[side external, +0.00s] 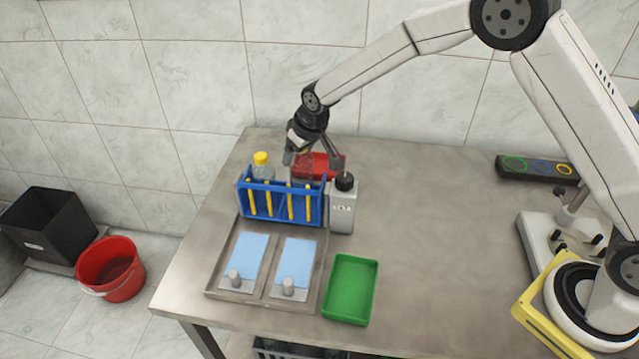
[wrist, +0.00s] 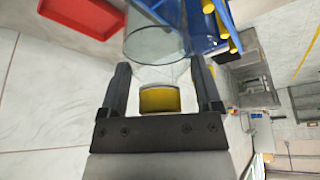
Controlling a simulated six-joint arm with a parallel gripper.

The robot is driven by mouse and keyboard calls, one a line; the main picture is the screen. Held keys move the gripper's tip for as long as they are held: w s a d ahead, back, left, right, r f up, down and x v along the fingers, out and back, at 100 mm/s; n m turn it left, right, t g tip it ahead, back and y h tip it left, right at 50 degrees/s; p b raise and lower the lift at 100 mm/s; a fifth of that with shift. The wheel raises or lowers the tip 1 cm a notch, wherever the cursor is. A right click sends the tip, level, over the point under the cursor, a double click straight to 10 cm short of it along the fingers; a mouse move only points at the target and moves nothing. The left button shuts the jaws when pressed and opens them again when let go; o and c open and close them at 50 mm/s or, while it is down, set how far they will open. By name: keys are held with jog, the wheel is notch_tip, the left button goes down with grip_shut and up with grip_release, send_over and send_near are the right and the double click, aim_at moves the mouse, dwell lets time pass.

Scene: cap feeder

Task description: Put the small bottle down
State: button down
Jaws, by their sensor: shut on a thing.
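My gripper (side external: 311,159) is shut on the small bottle, a clear bottle (side external: 302,170) at the right end of the blue rack (side external: 262,204). In the wrist view the clear bottle (wrist: 155,44) and its yellow cap (wrist: 160,100) lie between the two fingers of my gripper (wrist: 160,68). The blue rack shows at the top right (wrist: 220,12), beside the bottle. The rack front hides the bottle's lower end, so I cannot tell whether it rests on anything. Another yellow-capped bottle (side external: 262,166) stands at the rack's left end.
A red tray (side external: 330,161) lies behind the rack; it also shows in the wrist view (wrist: 88,14). A grey bottle (side external: 342,208) stands right of the rack. A metal tray with blue pads (side external: 213,288) and a green tray (side external: 350,290) are in front. The table's right middle is clear.

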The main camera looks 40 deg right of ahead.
jog(key=shift+f, duration=2.3)
grip_release()
jog(key=v, duration=1.2)
jog(key=shift+s+d, duration=0.1)
